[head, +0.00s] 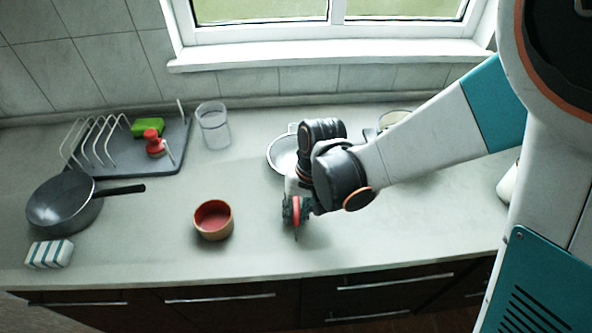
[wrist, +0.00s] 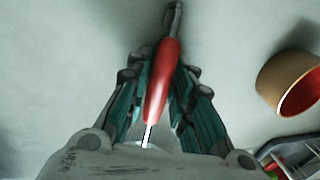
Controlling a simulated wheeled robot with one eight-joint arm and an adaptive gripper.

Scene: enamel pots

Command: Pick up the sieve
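The sieve has a red handle (wrist: 162,85) with a dark end and a thin metal rod. In the wrist view this handle runs between the fingers of my gripper (wrist: 166,80), which are close in on both its sides and look shut on it. In the head view my gripper (head: 296,210) is low over the counter, with a bit of red at its fingers. The sieve's pale round bowl (head: 281,155) appears behind the gripper, partly hidden by my arm. My palm hides the bowl in the wrist view.
A red-orange bowl (head: 213,220) stands left of my gripper. A glass (head: 213,126), a grey dish rack (head: 120,160), a dark pan (head: 64,200) and a striped sponge (head: 49,254) are farther left. A pot (head: 393,119) is partly hidden behind my arm. The front right counter is clear.

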